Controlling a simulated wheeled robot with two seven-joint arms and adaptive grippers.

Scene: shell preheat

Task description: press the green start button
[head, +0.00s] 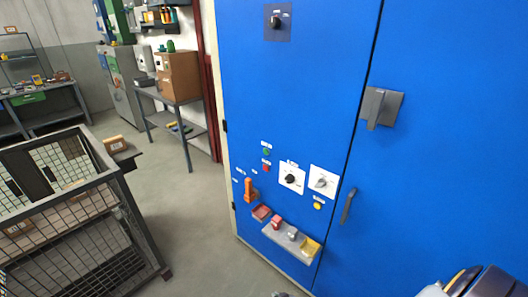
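The green button (267,151) is a small round knob on the blue cabinet door (300,95), under a small white label. A red button (266,168) sits just below it. Part of my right arm, white and dark, shows at the bottom right corner, well apart from the button. Neither gripper can be made out. Nothing covers the green button.
Right of the buttons are two white dial plates (291,178) and a yellow button (317,206). An orange handle (250,191) and a small shelf (290,243) project below. A wire cage cart (72,215) stands left; the floor between is clear.

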